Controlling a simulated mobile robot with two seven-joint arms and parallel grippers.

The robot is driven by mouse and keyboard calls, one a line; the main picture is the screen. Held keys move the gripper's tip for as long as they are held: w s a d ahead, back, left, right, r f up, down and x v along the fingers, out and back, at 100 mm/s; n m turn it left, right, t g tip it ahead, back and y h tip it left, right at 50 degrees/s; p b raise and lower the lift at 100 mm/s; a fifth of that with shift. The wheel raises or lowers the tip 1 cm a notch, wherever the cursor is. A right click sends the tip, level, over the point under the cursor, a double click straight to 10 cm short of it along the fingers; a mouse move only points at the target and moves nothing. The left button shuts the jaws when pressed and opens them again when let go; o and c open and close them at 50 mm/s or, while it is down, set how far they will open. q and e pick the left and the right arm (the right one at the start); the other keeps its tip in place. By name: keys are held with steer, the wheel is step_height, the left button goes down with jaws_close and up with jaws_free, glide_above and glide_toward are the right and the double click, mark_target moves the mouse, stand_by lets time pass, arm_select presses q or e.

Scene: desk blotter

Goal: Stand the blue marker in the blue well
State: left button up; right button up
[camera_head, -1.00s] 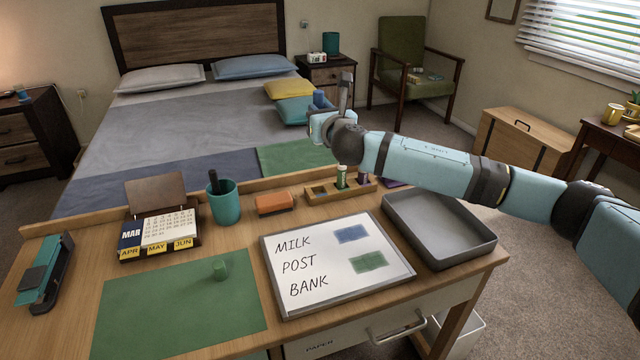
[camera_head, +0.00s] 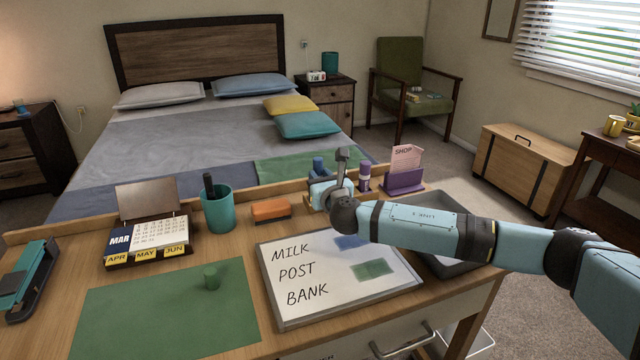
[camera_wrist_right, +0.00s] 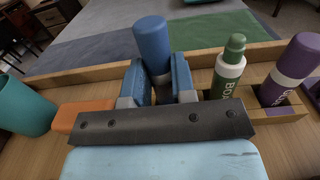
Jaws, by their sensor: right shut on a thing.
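My right gripper (camera_head: 322,190) is shut on the blue marker (camera_head: 319,166), which stands about upright between its fingers. In the right wrist view the marker (camera_wrist_right: 152,42) rises above the two blue fingers (camera_wrist_right: 160,86). The gripper is at the left end of the wooden marker holder (camera_wrist_right: 284,114). The marker's lower end and the blue well are hidden behind the gripper, so I cannot tell whether the marker is in the well. My left gripper is not in view.
A green marker (camera_wrist_right: 230,68) and a purple marker (camera_wrist_right: 288,68) stand in the holder to the right. An orange eraser (camera_head: 270,210) and teal cup (camera_head: 217,210) are on the left. A whiteboard (camera_head: 300,258) lies in front; a grey tray (camera_head: 455,268) is partly behind my arm.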

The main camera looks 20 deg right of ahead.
steer(key=o, duration=0.9)
steer(key=s+p, duration=0.2)
steer(key=s, duration=0.3)
steer(key=shift+s+d+r, duration=0.15)
steer(key=shift+s, duration=0.05)
steer(key=s+p, duration=0.1)
steer(key=s, duration=0.4)
steer(key=shift+s+d, duration=0.1)
steer(key=shift+s, duration=0.25)
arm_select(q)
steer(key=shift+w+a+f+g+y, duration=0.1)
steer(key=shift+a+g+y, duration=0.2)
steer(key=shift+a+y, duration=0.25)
arm_select(e)
steer(key=shift+s, duration=0.5)
